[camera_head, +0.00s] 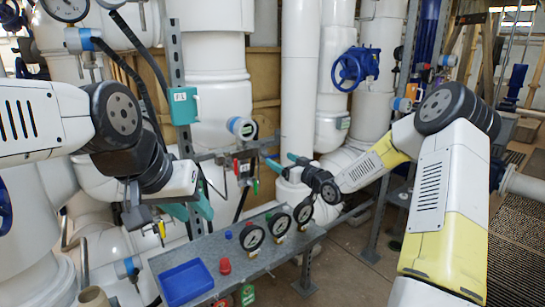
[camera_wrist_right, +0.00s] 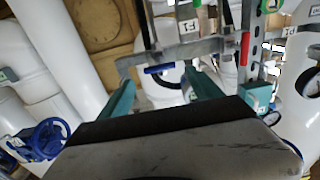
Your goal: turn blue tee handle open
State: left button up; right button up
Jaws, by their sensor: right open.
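The blue tee handle (camera_wrist_right: 160,69) is a short blue bar under a grey pipe fitting in the right wrist view. It lies ahead of my right gripper (camera_wrist_right: 165,92), between the lines of its two teal fingers. They are wide apart and hold nothing. In the head view my right gripper (camera_head: 286,165) reaches left towards the pipe rack, where a small blue piece (camera_head: 270,155) shows just beyond its fingertips. Contact cannot be made out. My left gripper (camera_head: 190,209) points down at the left, its teal fingers apart, with nothing seen between them.
A grey bench (camera_head: 240,268) carries a blue tray (camera_head: 186,282), a red knob (camera_head: 225,266) and several gauges (camera_head: 279,225). A red handle (camera_wrist_right: 244,49) hangs right of the tee handle. A blue handwheel (camera_head: 355,68) is on the pipes behind. White pipes crowd the back.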

aim_at(273, 156)
jog(key=x, duration=0.6)
jog(key=shift+a, duration=0.1)
jog(key=shift+c, duration=0.4)
jog(key=c, duration=1.3)
